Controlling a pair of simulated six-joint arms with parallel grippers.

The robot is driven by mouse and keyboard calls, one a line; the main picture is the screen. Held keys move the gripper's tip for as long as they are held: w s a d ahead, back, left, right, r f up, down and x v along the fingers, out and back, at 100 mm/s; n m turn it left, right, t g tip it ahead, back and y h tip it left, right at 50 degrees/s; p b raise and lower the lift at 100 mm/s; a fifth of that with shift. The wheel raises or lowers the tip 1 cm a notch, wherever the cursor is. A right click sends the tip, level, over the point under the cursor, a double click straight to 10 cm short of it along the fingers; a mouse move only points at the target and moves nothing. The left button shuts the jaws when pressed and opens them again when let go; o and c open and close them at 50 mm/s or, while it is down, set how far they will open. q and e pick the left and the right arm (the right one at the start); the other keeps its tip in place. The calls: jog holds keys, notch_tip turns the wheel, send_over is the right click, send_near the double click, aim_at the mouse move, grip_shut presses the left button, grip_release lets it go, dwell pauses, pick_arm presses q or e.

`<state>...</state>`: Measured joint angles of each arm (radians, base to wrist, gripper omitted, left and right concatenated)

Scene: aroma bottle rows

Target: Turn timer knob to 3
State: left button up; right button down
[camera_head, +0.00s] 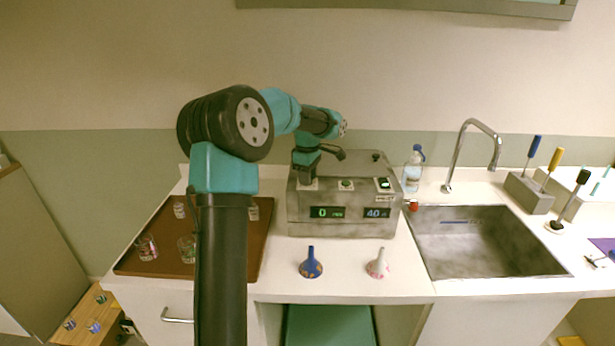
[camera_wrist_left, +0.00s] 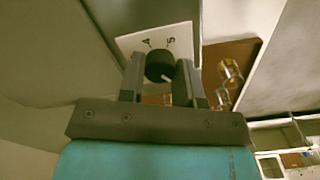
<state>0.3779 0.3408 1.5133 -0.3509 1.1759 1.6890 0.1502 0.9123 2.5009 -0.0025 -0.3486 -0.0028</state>
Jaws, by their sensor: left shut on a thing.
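The grey metal box (camera_head: 340,228) stands on the counter, with a green "0" display (camera_head: 327,213) and a "40" display (camera_head: 377,213) on its front. My left gripper (camera_head: 307,181) points down at the left end of its top. In the left wrist view the left gripper (camera_wrist_left: 161,72) is shut on the round black timer knob (camera_wrist_left: 157,63), one finger on each side. The knob sits on a white dial plate (camera_wrist_left: 182,41) with marks that look like "4" and "5"; its other marks are hidden. A pale line shows on the knob. My right gripper is not in view.
A brown tray (camera_head: 140,258) with several glass vessels is left of the box. A blue funnel (camera_head: 311,266) and a pale funnel (camera_head: 377,265) stand in front. A bottle (camera_head: 412,170), sink (camera_head: 470,245) and tap (camera_head: 470,128) are to the right.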

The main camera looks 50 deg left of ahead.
pick_arm(q)
jog(key=shift+m, duration=0.3)
jog(key=m, duration=0.3)
jog(key=shift+m, duration=0.3)
jog(key=m, duration=0.3)
jog(key=shift+m, duration=0.3)
jog(key=m, duration=0.3)
jog(key=shift+m, duration=0.3)
jog(key=m, duration=0.4)
jog(key=shift+r+m, duration=0.1)
jog(key=shift+m, duration=0.2)
jog(key=m, duration=0.3)
jog(key=shift+m, duration=0.3)
jog(key=m, duration=0.3)
jog(key=shift+m, duration=0.3)
jog(key=m, duration=0.6)
jog(key=shift+m, duration=0.3)
